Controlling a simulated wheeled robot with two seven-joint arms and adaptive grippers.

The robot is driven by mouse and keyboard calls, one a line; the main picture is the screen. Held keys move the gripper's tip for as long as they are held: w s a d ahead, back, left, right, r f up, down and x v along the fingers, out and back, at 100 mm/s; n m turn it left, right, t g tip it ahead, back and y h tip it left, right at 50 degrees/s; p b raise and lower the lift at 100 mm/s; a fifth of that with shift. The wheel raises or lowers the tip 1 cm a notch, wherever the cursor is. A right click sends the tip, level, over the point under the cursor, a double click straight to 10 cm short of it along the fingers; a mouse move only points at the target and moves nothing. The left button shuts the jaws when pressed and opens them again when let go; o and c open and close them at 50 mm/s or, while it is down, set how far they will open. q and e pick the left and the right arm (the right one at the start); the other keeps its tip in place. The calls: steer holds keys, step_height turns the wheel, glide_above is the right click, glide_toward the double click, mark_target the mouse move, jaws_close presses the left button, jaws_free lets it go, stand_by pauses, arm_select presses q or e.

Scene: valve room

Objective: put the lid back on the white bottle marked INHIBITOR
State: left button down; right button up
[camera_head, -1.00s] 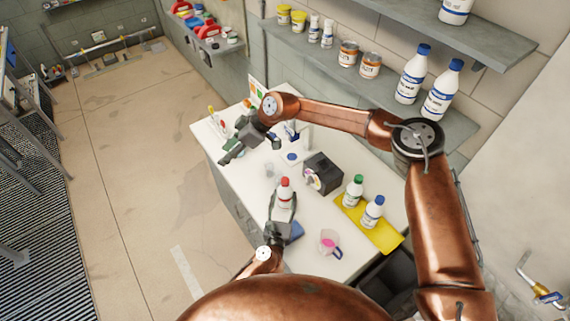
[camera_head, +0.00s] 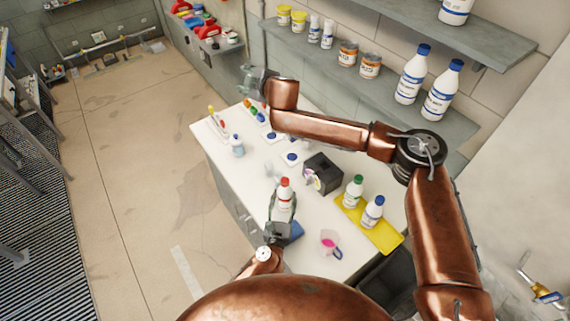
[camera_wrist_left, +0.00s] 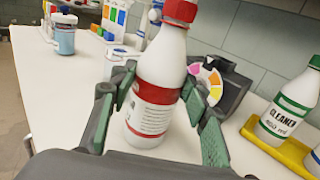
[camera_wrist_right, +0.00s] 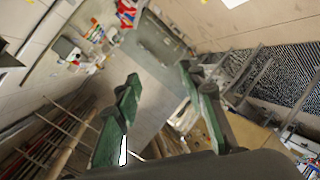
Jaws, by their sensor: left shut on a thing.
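A white bottle (camera_head: 283,205) with a red label and a red lid (camera_head: 285,182) stands upright near the front middle of the bench. My left gripper (camera_head: 281,216) is shut on it, low around its body. In the left wrist view the bottle (camera_wrist_left: 158,80) is between the finger pads. The lid (camera_wrist_left: 180,10) sits on the neck there, its top cut by the frame. The label's wording is too small and turned to read. My right gripper (camera_head: 254,82) is raised beyond the bench's far end, away from the bottle. Its fingers (camera_wrist_right: 165,105) are apart and empty.
A black box (camera_head: 322,173) with a colour wheel stands behind the bottle. A yellow tray (camera_head: 387,239) holds a green-capped and a blue-capped bottle. A pink-filled jug (camera_head: 330,241) is at the front. A blue-filled jar (camera_head: 237,148) stands farther back. Wall shelves (camera_head: 440,120) hang behind the bench.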

steer(key=s+d+f+n+g+h, duration=0.2)
steer(key=s+d+f+g+h, duration=0.15)
steer(key=d+f, duration=0.4)
steer(key=n+g+h, duration=0.4)
steer(key=n+g, duration=0.4)
steer(key=n, duration=0.2)
glide_above(285, 180)
step_height(285, 180, down, 12)
steer(key=shift+r, duration=0.15)
steer(key=shift+m, duration=0.3)
steer(key=shift+f, duration=4)
steer(key=shift+c, duration=0.5)
jaws_close()
